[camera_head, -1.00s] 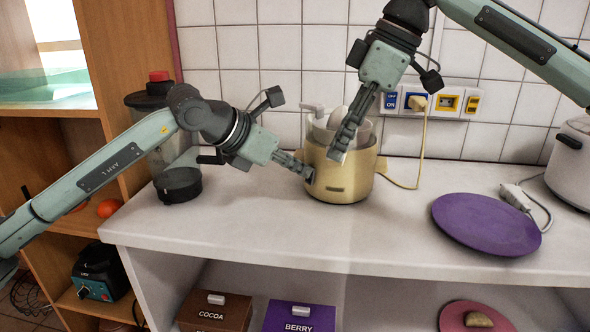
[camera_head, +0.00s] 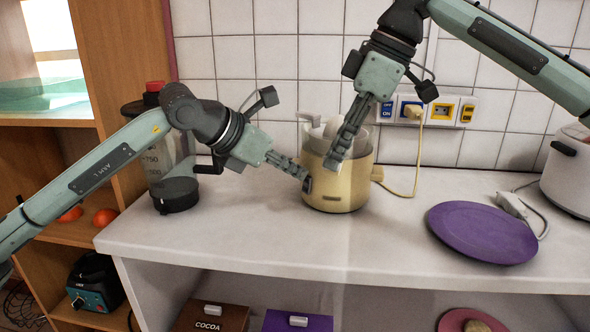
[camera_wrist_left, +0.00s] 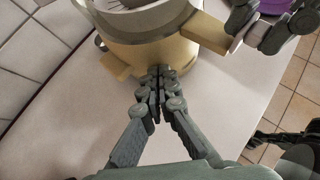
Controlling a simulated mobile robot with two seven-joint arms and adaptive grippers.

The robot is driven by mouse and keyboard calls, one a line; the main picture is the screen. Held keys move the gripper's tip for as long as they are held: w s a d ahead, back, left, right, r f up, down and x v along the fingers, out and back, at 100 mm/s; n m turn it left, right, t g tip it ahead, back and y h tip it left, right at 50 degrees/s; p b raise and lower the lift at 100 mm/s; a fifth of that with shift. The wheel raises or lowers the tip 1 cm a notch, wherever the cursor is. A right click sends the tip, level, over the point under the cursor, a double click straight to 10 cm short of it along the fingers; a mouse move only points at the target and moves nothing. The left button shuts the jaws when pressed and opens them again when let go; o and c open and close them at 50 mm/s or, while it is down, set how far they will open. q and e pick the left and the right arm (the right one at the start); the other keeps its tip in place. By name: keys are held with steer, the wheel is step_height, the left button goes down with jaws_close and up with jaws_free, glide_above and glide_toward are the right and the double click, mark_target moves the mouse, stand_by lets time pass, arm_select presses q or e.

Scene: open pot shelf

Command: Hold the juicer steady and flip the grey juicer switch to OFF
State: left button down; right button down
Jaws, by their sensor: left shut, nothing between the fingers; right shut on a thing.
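The juicer (camera_head: 348,188) is a cream-yellow drum with a clear bowl (camera_head: 357,132) on top, standing upright on the white counter. In the left wrist view its body (camera_wrist_left: 140,53) fills the top. My left gripper (camera_head: 304,177) is shut and empty, its fingertips at the juicer's lower left side; they also show in the left wrist view (camera_wrist_left: 159,76), close against the body. My right gripper (camera_head: 335,163) comes from above in front of the juicer. In the left wrist view it is shut on the juicer's protruding handle (camera_wrist_left: 205,32). I cannot clearly make out the grey switch, perhaps hidden by the left fingers.
A purple plate (camera_head: 482,232) and a white pot (camera_head: 570,180) are at the right. A blender jug (camera_head: 172,185) stands behind my left arm. A cord runs from the juicer to the wall sockets (camera_head: 437,110). The front counter is clear.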

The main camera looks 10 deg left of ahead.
arm_select(q)
steer(key=v, duration=1.3)
steer(key=shift+d+r, duration=0.2)
steer(key=shift+r, duration=0.05)
steer(key=shift+w, duration=0.15)
arm_select(e)
steer(key=c, duration=1.4)
jaws_free()
steer(key=shift+c, duration=0.2)
steer(key=shift+r, duration=0.1)
